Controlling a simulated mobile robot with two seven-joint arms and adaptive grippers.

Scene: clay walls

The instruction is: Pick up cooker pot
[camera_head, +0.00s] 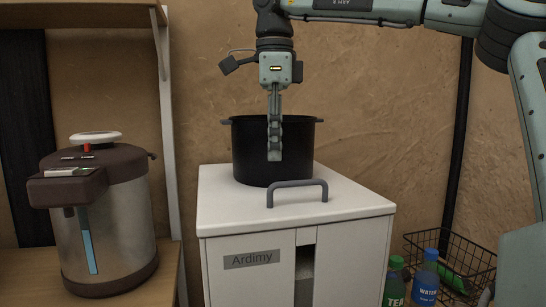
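The cooker pot (250,150) is black and open-topped, with small side handles. It stands upright on a white cabinet (225,205). My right gripper (275,155) points straight down at the pot. One finger shows in front of the pot's near wall, with its tip below the rim. The fingers line up edge-on, so the other finger is hidden, and I cannot tell whether they touch or grip the wall. My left gripper is not in view.
A grey arched handle (297,183) sits at the cabinet top, in front of the pot. A steel and brown dispenser (125,225) stands on a wooden shelf at left. Bottles (425,285) and a wire basket (470,265) are at lower right. A clay wall (390,140) is close behind.

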